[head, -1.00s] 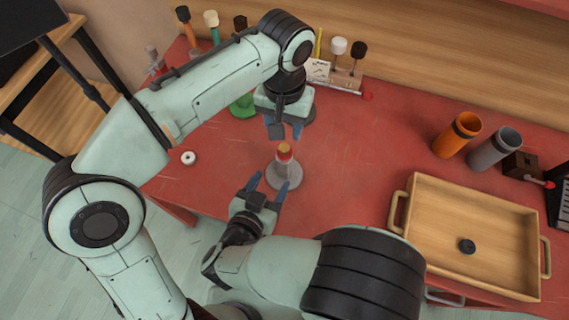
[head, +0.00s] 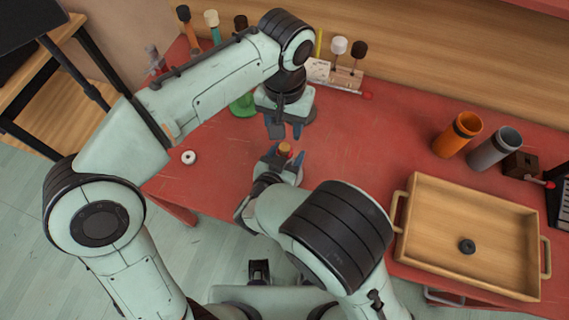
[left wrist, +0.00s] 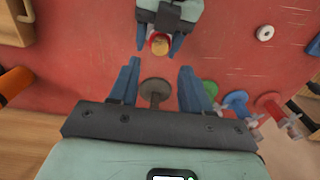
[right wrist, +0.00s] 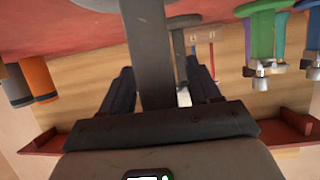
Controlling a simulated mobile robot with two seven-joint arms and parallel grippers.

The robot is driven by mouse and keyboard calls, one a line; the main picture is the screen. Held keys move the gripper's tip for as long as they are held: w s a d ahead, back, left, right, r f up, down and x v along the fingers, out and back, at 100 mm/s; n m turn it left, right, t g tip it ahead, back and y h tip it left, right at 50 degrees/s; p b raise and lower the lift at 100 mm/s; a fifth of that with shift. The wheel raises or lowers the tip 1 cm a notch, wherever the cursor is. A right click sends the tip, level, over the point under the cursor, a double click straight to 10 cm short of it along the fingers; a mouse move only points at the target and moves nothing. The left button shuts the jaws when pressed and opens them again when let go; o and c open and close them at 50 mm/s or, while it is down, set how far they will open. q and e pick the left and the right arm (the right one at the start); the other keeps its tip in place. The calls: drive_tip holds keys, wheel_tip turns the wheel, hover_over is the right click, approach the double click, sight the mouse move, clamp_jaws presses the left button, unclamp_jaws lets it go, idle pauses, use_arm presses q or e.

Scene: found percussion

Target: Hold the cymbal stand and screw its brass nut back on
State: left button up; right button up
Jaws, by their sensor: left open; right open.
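The cymbal stand shows in the head view as a brass-coloured top (head: 285,149) over a red band; its grey base is hidden there by my right arm. My right gripper (head: 284,161) is open, its fingers on either side of the stand. In the right wrist view the stand's grey post (right wrist: 150,50) rises between the open fingers. The left wrist view shows the brass top (left wrist: 160,44) between the right fingers. My left gripper (head: 284,128) is open above the table beyond the stand, pointing down. A grey disc with a short post (left wrist: 155,91) shows between its fingers.
A wooden tray (head: 412,225) at the right holds a dark puck (head: 467,246). Orange (head: 452,138) and grey (head: 494,148) cups stand behind it. A white ring (head: 188,157) lies at the left. Mallets line the back. The red table's middle is clear.

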drive_tip(key=shift+c, duration=0.3)
clamp_jaws()
